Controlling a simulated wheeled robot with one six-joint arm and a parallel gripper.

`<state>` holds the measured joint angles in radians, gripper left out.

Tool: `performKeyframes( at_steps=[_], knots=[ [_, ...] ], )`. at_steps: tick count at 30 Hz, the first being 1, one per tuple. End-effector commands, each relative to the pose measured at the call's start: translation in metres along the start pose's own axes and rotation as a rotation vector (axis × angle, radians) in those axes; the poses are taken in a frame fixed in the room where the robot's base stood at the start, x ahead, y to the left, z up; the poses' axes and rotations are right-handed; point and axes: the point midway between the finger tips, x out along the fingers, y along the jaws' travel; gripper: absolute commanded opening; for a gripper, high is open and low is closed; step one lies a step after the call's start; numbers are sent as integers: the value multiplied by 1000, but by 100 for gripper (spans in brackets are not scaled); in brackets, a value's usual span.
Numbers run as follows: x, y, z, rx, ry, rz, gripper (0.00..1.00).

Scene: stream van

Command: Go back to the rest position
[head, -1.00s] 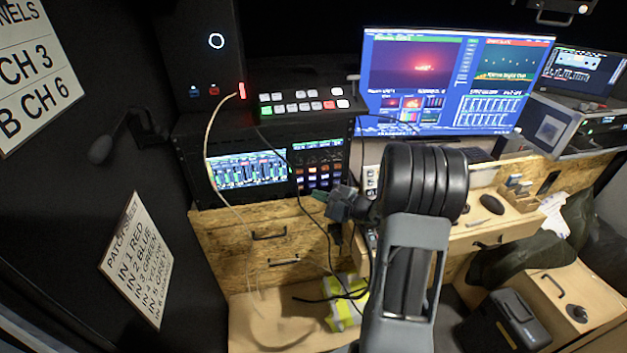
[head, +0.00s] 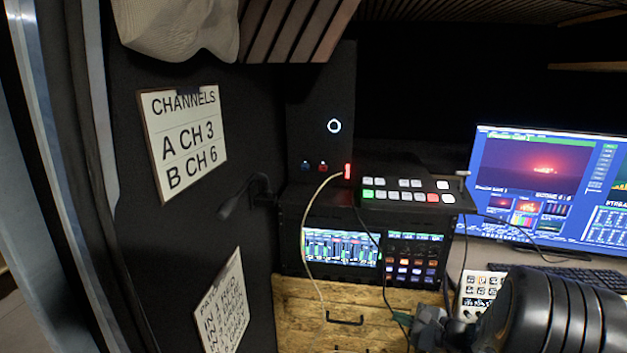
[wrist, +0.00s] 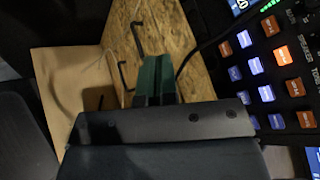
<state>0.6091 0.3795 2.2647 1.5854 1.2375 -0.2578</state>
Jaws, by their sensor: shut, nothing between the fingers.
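My gripper (head: 428,328) shows at the bottom of the head view, partly cut off by the lower edge, in front of the wooden drawer unit (head: 310,300). In the wrist view its two dark green fingers (wrist: 155,80) are together with nothing held between them. The black arm link beside it fills the lower right corner of the head view.
A rack unit with a lit screen (head: 340,247) stands on the drawers, with a button switcher (head: 408,192) above it. A button panel (wrist: 270,65) lies right of my fingers in the wrist view. Loose cables hang by the drawers. A monitor (head: 550,190) stands at right.

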Motion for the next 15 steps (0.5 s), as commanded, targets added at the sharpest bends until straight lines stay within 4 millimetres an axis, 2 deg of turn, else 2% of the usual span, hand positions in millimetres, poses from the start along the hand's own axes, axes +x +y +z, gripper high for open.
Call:
performKeyframes(
  at_steps=[3, 6, 9, 12, 15],
  knots=[
    [-6, 43, 26, -111, 1, 298, 0],
    [-18, 75, 50, -282, 18, 568, 0],
    [-38, 95, 68, -505, 55, 814, 0],
    [-58, 101, 83, -770, 108, 1018, 0],
    [-74, 95, 98, -1041, 168, 1157, 0]
  ],
)
